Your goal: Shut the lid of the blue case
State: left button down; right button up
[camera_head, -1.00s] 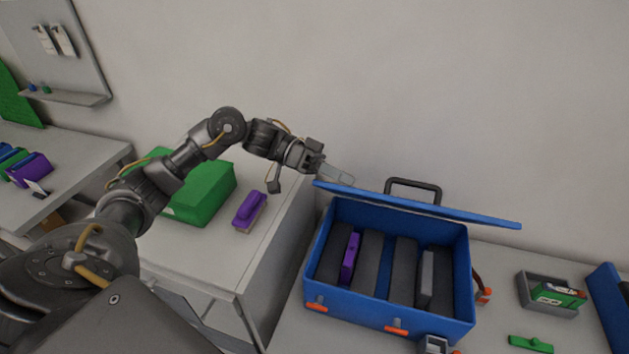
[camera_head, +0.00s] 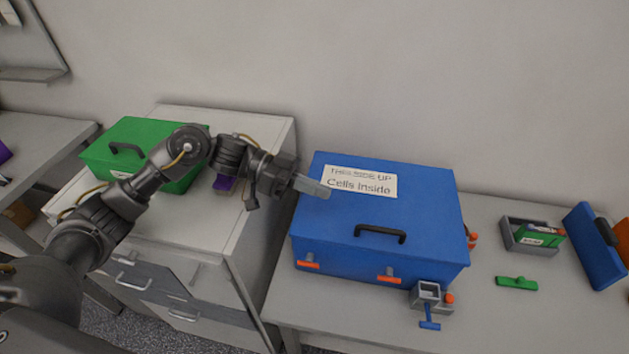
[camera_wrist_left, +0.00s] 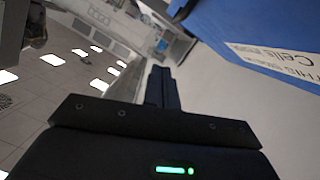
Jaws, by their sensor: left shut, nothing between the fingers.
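The blue case (camera_head: 420,222) stands on the table at right of centre in the head view. Its lid is down over the body, with a black handle (camera_head: 380,236) and a white label (camera_head: 358,182) reading "Cells Inside" on top. Orange latches (camera_head: 308,265) sit on its front. The inside of the case is hidden. My left gripper (camera_head: 314,188) is shut and empty, over the left part of the lid near the label; I cannot tell whether it touches. The left wrist view shows the case (camera_wrist_left: 262,28) at upper right, beside the shut fingers (camera_wrist_left: 160,88). My right gripper is not in view.
A green case (camera_head: 130,165) and a purple item (camera_head: 224,184) rest on the drawer cabinet at left. A small grey device (camera_head: 428,292) stands before the blue case. A grey bin (camera_head: 528,238), a green piece (camera_head: 516,283) and another blue object (camera_head: 592,248) are at right.

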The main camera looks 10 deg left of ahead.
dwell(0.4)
pick_arm(q)
jog(key=a+r, duration=0.6)
jog(key=a, duration=0.3)
jog(key=shift+s+a+r, duration=0.15)
jog(key=shift+a+r, duration=0.05)
jog(key=shift+a, duration=0.2)
